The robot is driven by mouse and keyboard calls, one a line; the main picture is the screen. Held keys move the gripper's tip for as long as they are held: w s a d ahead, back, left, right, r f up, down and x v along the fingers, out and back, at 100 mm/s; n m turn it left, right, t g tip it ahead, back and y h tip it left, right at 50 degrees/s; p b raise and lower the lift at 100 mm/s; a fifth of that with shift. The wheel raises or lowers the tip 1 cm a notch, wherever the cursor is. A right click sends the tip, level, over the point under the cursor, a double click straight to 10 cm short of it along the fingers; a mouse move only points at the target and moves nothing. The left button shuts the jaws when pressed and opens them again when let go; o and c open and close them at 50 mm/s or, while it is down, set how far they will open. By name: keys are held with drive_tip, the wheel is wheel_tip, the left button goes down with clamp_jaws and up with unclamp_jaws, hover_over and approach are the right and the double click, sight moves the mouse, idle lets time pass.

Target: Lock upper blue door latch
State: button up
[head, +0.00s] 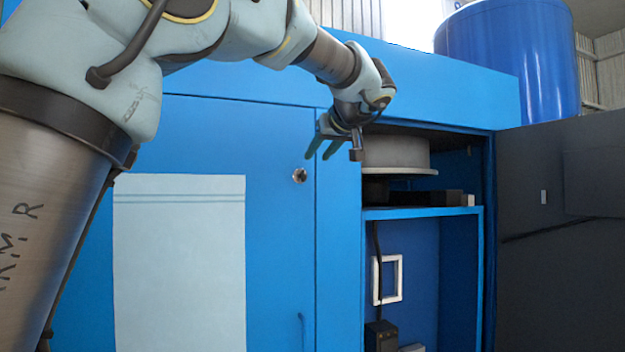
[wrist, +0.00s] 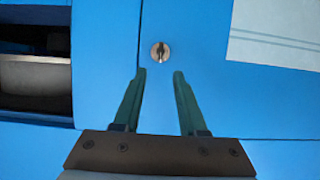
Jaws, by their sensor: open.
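The upper latch (head: 299,175) is a small round silver disc with a dark slot, set in the blue door (head: 275,230) near its right edge. It also shows in the wrist view (wrist: 160,52), just beyond and between my fingertips. My gripper (head: 320,158) is open and empty, with two dark green fingers pointing down and left, up and right of the latch in the head view. In the wrist view my gripper (wrist: 156,72) has its fingers apart on either side of the latch's line. I cannot tell how far the tips are from the door.
To the right is an open compartment with a shelf (head: 425,212), a grey round drum (head: 395,155) and a white frame (head: 387,280). A dark open door panel (head: 560,230) stands far right. A white sheet (head: 180,260) is on the blue door. A blue tank (head: 510,60) stands behind.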

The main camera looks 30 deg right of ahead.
sight(305, 173)
drive_tip(key=p+x, duration=0.2)
drive_tip(key=x, duration=0.8)
drive_tip(key=shift+w+f, duration=0.15)
clamp_jaws()
